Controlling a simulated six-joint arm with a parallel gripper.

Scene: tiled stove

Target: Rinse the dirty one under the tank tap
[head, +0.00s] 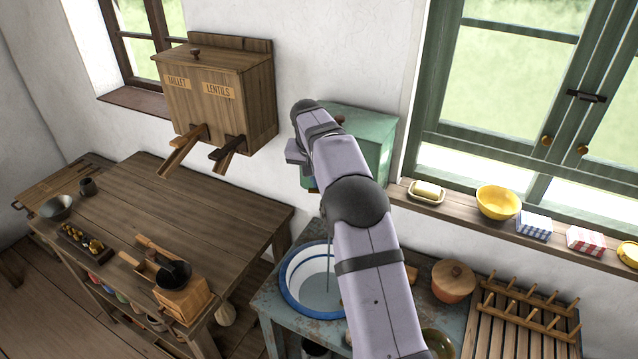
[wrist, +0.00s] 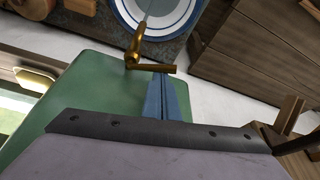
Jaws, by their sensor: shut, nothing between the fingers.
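The green tank (head: 375,125) hangs on the wall, partly behind my arm. In the wrist view the tank (wrist: 75,110) has a brass tap (wrist: 136,48) with a crossbar handle. My gripper (wrist: 165,74) is shut and empty, its blue fingertips at the handle; whether they touch it I cannot tell. A thin stream runs from the tap toward the blue-rimmed white basin (wrist: 125,14). The basin (head: 288,284) stands on the worn blue stand below, partly hidden by my arm. My fingers are hidden in the head view. I cannot tell which thing is the dirty one.
A yellow bowl (head: 498,202), soap dish (head: 427,192) and folded cloths line the sill. A lidded pot (head: 453,281) and wooden rack (head: 520,320) stand right of the basin. A millet and lentils dispenser (head: 220,95) hangs left, above a table (head: 190,215) with a grinder.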

